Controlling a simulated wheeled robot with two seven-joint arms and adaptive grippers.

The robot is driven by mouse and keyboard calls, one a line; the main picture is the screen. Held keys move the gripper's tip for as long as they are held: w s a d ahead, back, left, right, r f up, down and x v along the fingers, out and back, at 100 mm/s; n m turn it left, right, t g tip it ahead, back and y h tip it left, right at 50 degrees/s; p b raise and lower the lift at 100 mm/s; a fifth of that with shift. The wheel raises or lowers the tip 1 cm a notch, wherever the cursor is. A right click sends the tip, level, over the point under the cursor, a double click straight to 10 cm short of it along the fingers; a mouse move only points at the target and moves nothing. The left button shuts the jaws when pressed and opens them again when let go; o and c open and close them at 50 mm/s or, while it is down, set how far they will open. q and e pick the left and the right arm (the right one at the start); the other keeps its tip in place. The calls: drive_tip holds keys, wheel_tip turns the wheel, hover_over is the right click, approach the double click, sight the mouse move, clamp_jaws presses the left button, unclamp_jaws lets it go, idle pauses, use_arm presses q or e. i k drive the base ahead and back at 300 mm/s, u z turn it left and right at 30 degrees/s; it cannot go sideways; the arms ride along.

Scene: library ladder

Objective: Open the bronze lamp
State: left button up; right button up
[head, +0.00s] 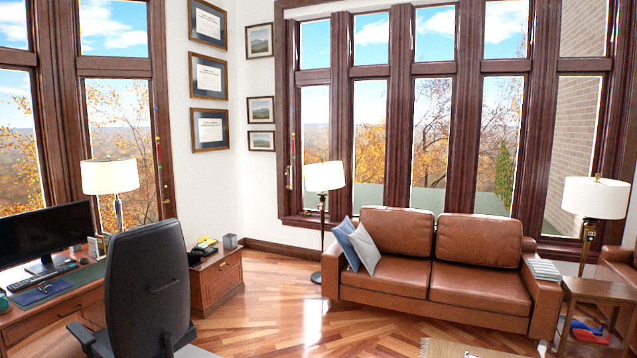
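Three lamps show in the head view. A floor lamp (323,177) with a white shade and thin dark pole stands left of the sofa. A desk lamp (110,176) with a cream shade and dark stem stands at the back of the desk at the left. The right lamp's stem looks the most bronze. I cannot tell whether any lamp is lit. Neither of my grippers is in view.
A brown leather sofa (434,272) stands below the windows, with an armchair edge at far right. A black office chair (146,285) stands before the desk (60,308). A low cabinet (217,280) is beside it. The wooden floor (275,318) between chair and sofa is clear.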

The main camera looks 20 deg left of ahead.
sight(316, 277)
drive_tip(key=u, duration=1.15)
drive_tip(key=i, duration=9.3)
drive_tip(key=z, duration=0.1)
